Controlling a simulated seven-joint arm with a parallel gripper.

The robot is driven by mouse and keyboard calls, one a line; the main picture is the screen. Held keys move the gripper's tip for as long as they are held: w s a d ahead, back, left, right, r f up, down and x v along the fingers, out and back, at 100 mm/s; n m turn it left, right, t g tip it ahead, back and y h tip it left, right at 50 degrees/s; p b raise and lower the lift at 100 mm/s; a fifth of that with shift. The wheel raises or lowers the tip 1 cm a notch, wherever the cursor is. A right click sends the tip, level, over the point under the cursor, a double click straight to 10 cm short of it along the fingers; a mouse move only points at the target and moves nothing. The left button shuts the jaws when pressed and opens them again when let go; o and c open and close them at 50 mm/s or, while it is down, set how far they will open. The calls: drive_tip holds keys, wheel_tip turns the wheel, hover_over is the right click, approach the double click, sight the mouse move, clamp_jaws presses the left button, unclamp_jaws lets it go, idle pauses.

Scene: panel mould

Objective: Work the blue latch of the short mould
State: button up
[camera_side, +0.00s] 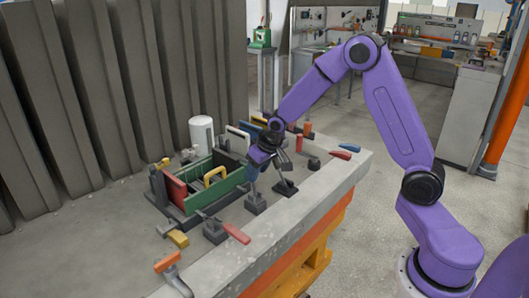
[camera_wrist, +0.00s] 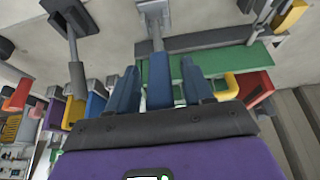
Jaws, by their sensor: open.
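The blue latch handle (camera_wrist: 159,82) stands in the middle of the wrist view, on a grey metal lever (camera_wrist: 155,25). My gripper (camera_wrist: 158,68) is open, with one blue-grey finger on each side of the handle; I cannot tell whether either touches it. In the side view my gripper (camera_side: 261,163) points down beside the right end of a mould with a green wall (camera_side: 219,184). The blue handle (camera_side: 252,174) shows just under it, partly hidden. The green wall shows in the wrist view too (camera_wrist: 215,63).
A red panel (camera_side: 175,190) and a yellow handle (camera_side: 215,174) are at the mould. Red-handled (camera_side: 237,233), yellow (camera_side: 178,239) and orange (camera_side: 167,262) latches lie in front. Another red handle (camera_side: 342,154) is right. A white cylinder (camera_side: 202,132) stands behind.

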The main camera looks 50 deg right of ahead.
drive_tip(key=v, duration=1.7)
